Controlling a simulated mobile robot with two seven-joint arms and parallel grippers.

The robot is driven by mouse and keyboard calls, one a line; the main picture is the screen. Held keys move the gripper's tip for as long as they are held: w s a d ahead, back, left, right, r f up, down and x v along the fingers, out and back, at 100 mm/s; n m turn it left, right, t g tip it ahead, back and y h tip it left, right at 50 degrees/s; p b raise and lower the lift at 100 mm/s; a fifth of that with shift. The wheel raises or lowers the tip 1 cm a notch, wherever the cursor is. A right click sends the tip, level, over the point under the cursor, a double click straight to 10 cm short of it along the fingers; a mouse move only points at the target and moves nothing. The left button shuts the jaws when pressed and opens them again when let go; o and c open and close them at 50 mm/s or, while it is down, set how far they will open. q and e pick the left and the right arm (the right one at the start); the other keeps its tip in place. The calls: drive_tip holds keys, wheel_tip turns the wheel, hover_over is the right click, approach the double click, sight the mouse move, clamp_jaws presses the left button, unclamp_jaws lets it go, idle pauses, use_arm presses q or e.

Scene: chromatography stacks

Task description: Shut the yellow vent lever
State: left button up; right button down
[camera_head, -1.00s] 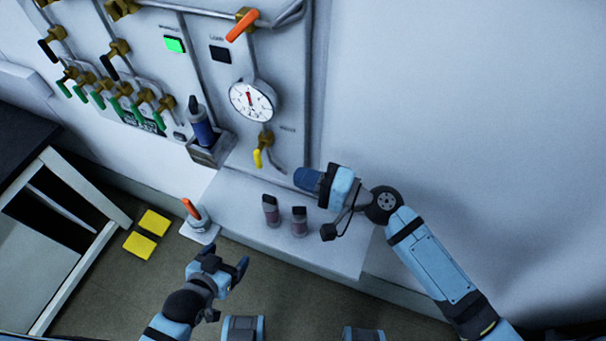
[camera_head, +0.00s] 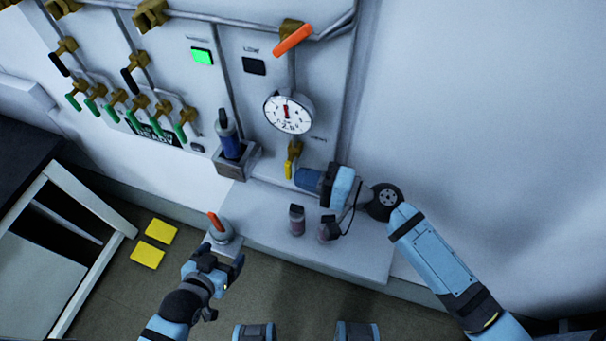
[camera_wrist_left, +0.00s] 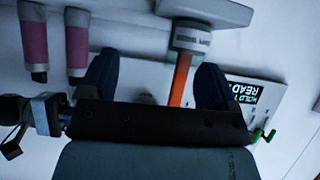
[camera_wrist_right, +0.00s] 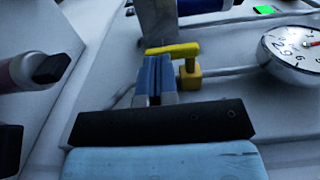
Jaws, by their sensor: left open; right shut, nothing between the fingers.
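The yellow vent lever (camera_head: 289,167) hangs from its brass valve below the round gauge, roughly in line with the pipe. In the right wrist view the lever (camera_wrist_right: 172,48) lies across just beyond the fingertips. My right gripper (camera_head: 300,178) is shut and empty, its tips right beside the lever's lower end; I cannot tell whether they touch. The closed fingers show in the right wrist view (camera_wrist_right: 155,72). My left gripper (camera_head: 229,262) is open and empty, low in front of the shelf, near an orange-handled round item (camera_head: 220,230).
The gauge (camera_head: 288,112) and an orange lever (camera_head: 293,39) are above the vent valve. A blue bottle (camera_head: 229,137) sits in a holder to the left. Green-handled valves (camera_head: 140,103) are further left.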

use_arm(q)
drive_tip(key=shift+w+a, duration=0.15)
drive_tip(key=shift+a, duration=0.25)
use_arm(e)
drive_tip(key=shift+w+a, duration=0.1)
drive_tip(key=shift+a, duration=0.2)
